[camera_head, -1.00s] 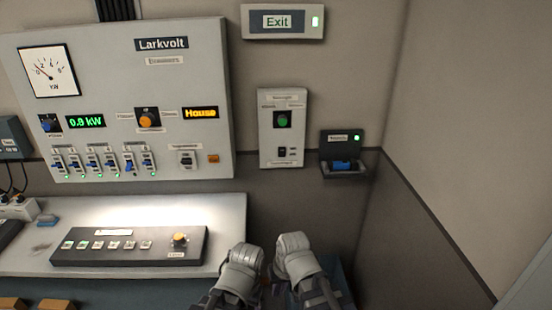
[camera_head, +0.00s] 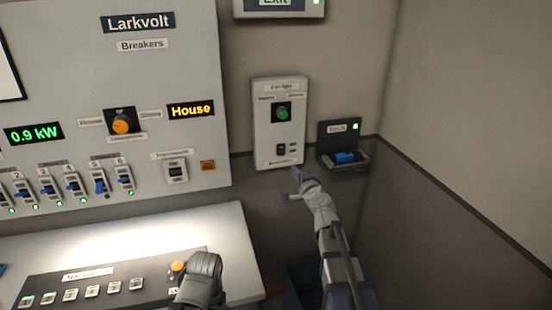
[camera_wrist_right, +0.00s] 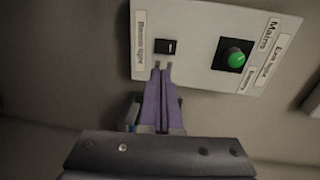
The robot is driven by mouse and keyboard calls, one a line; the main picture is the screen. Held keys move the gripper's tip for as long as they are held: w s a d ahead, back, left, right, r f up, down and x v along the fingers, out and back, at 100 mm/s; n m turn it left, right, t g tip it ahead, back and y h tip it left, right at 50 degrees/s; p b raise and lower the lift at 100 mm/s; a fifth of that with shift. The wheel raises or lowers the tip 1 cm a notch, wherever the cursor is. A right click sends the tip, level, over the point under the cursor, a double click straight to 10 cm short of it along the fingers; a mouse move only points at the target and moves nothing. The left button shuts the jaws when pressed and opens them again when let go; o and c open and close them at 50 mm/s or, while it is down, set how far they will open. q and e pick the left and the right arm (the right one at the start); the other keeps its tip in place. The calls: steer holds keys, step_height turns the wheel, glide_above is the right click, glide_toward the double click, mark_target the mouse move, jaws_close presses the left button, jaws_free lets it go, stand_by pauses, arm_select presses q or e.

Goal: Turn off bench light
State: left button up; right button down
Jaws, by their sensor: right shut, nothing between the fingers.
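A pale wall panel (camera_head: 262,120) carries a black rocker switch (camera_head: 281,149) near its lower edge. The switch (camera_wrist_right: 166,46) also shows in the right wrist view, beside a label that seems to read "Bench light". A green-centred rotary knob (camera_head: 283,113) sits above it in the head view. My right gripper (camera_head: 296,178) is shut and empty, just below the panel. In the right wrist view its purple fingertips (camera_wrist_right: 163,66) are close to the switch; I cannot tell whether they touch. My left gripper (camera_head: 205,268) is over the bench; its fingers are not clear.
A dark wall holder (camera_head: 345,160) with a blue item is right of the panel. A large breaker cabinet (camera_head: 75,110) is on the left. The bench (camera_head: 225,232) below is brightly lit and bears a dark console (camera_head: 60,288). Wall right of the holder is bare.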

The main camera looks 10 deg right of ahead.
mark_target(281, 153)
steer(key=w, duration=0.4)
steer(key=w+f+b, duration=0.1)
steer(key=w, duration=0.9)
steer(key=shift+a+f+b, duration=0.25)
steer(key=shift+f+b, duration=0.1)
steer(key=shift+s, duration=0.1)
steer(key=shift+w+f, duration=0.15)
steer(key=shift+w, duration=0.15)
steer(key=shift+s, duration=0.1)
